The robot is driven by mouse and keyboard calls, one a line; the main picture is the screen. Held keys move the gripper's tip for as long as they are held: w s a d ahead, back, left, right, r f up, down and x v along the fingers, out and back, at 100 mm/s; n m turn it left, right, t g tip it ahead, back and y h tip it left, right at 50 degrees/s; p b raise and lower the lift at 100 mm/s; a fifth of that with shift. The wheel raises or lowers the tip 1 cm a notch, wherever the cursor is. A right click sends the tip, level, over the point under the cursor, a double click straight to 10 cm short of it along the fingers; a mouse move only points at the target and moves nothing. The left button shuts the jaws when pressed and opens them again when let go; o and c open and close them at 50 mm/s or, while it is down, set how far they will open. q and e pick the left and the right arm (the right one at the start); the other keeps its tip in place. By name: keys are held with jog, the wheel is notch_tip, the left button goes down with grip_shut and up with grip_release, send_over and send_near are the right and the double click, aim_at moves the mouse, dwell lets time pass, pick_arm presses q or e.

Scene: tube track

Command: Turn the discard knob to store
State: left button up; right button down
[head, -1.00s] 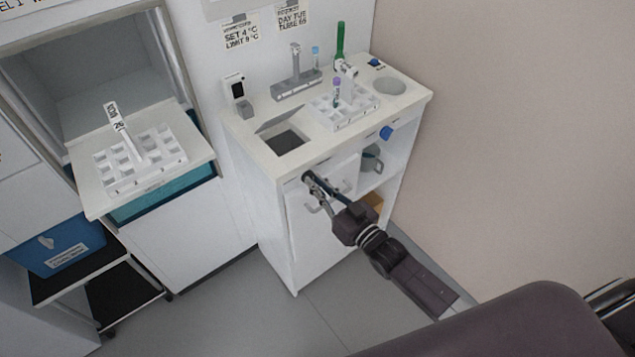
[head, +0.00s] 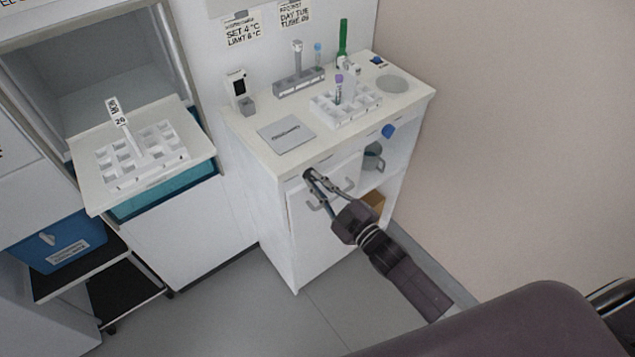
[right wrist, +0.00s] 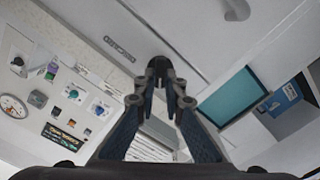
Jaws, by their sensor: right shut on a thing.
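The white cabinet (head: 262,205) stands against the wall. My right gripper (head: 309,174) is at the top of its front face, below the counter edge and left of the two grey handles. In the right wrist view my right gripper (right wrist: 160,72) has its fingertips closed together against the white front, near a small label (right wrist: 118,48). It is shut on the discard knob, which the fingers almost wholly hide; its angle cannot be read. The hatch lid (head: 286,134), grey with a dark label, lies flat over its opening in the counter. My left gripper is not in view.
A white tube rack (head: 331,118), a grey stand (head: 299,84) and a green-handled item (head: 342,40) stand on the counter. A blue knob (head: 388,131) is on the front at right. A pulled-out shelf with a rack (head: 181,157) is at left.

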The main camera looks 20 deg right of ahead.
jog(key=shift+n, duration=0.3)
jog(key=c, duration=2)
grip_release()
jog(key=v, duration=1.2)
